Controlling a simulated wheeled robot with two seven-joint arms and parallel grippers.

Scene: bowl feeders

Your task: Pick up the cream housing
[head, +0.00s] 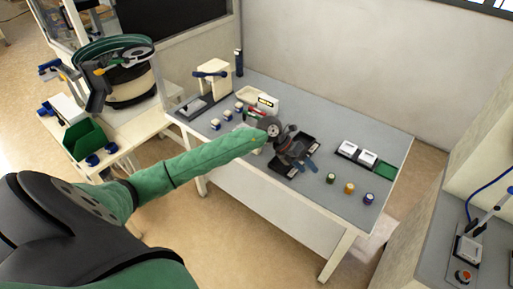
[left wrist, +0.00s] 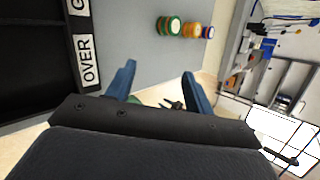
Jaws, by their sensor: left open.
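I cannot tell for sure which piece is the cream housing. Two pale blocks, a left one (head: 348,148) and a right one (head: 368,157), sit in dark holders on the right half of the grey table (head: 330,125). Another pale piece (head: 195,105) lies in a fixture at the table's left end. My left gripper (head: 304,166) is over the front middle of the table, beside a black tray (head: 309,142), left of the two blocks. Its blue fingers (left wrist: 158,69) are apart with nothing between them in the left wrist view. My right gripper is not in view.
Green (head: 331,178), orange (head: 349,188) and blue (head: 368,198) round pieces stand near the table's front right. A green pad (head: 387,171) is at the right end. A cream press-like device (head: 214,76) stands at the back left. The tray's label reads OVER (left wrist: 86,62).

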